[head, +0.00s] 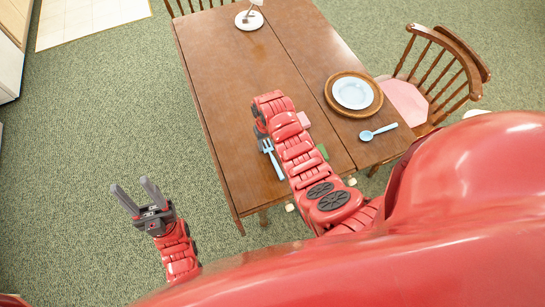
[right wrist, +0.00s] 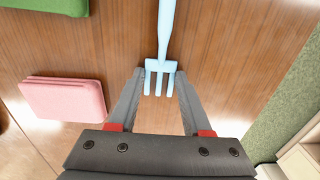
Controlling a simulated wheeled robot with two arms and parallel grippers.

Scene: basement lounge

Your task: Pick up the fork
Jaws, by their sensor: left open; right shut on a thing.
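The light blue fork (head: 267,146) lies along the wooden table (head: 235,70), partly behind my right arm in the head view. In the right wrist view the fork (right wrist: 166,35) has its handle pointing away and its tines between the fingertips of my right gripper (right wrist: 160,76). My right gripper is shut on the tine end of the fork, close over the tabletop. In the head view its fingers are mostly hidden by the arm. My left gripper (head: 131,184) is open and empty, over the carpet left of the table.
A pink block (right wrist: 62,100) and a green block (right wrist: 45,6) lie beside the fork. A blue plate (head: 352,93) on a round wooden board and a blue spoon (head: 378,132) are to the right. A chair (head: 440,75) stands at the right edge. The table's left part is clear.

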